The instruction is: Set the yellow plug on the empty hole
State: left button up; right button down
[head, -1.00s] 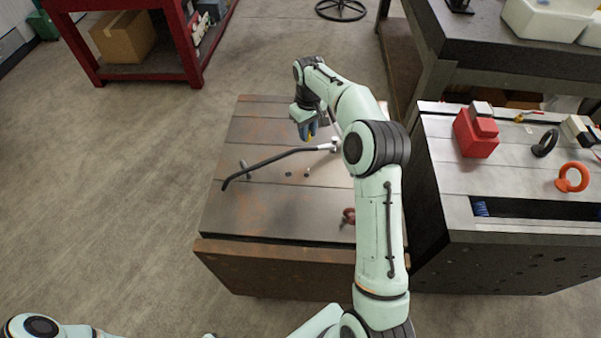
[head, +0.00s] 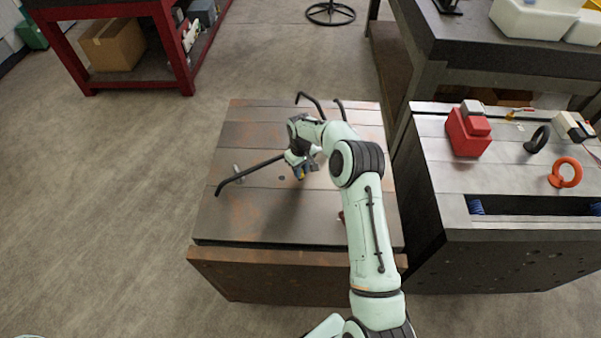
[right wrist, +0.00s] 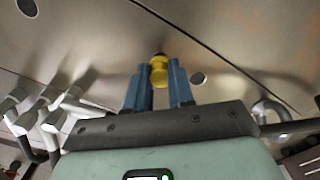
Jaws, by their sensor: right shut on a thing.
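The yellow plug (right wrist: 159,72) is between the blue fingers of my right gripper (right wrist: 160,88), which is shut on it. The plug's dark tip points at the steel top of the mould base (right wrist: 115,35); I cannot tell whether it touches. A dark round hole (right wrist: 197,79) lies just right of the plug, and another hole (right wrist: 27,7) is at the upper left. In the head view my right gripper (head: 299,172) is low over the mould base (head: 225,225), beside a dark hole (head: 282,178). The plug is hardly visible there. My left gripper is out of view.
Other bent bars (head: 310,98) stand at the back. A second block (head: 440,165) at the right carries a red box (head: 468,132) and an orange ring (head: 566,173). The base's front left is clear.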

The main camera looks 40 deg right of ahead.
jog(key=shift+f, duration=0.95)
jog(key=shift+f, duration=0.2)
jog(key=c, duration=1)
grip_release()
jog(key=shift+r, duration=0.1)
notch_tip(320, 180, up, 12)
jog(key=shift+r, duration=0.1)
